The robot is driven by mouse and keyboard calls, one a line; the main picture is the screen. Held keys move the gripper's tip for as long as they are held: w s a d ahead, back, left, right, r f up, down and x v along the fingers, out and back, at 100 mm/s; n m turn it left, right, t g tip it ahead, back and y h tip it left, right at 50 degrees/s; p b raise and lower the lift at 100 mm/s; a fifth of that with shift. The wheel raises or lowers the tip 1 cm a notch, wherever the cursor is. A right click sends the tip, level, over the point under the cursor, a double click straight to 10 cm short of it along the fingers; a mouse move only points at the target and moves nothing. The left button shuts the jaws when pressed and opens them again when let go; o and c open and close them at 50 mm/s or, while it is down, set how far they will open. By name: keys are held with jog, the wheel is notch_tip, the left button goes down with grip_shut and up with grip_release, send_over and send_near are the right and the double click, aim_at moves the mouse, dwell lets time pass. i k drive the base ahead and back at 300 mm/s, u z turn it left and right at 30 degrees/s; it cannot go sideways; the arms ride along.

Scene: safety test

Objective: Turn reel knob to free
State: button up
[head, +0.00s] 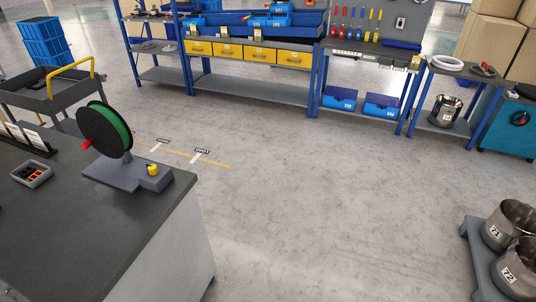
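A reel (106,130) with a black flange and a green winding stands upright on a grey base (112,175), on the dark worktop at the left. A red piece (87,144) sticks out on the left side of the reel, near its axle. A small yellow knob (153,169) sits on the right part of the base. Its setting and any markings beside it are too small to read. My gripper is not in view, and nothing touches the reel or the knob.
The dark worktop (75,235) also bears a small grey tray (32,174) with orange and dark pieces. A cart (50,92) with a yellow handle stands behind it. Open floor (290,190) lies to the right. A trolley (478,255) with steel pots is at the lower right; workbenches line the back.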

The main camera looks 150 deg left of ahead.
aim_at(152, 169)
jog(key=z, duration=1.3)
jog(key=k, duration=2)
jog(key=z, duration=1.55)
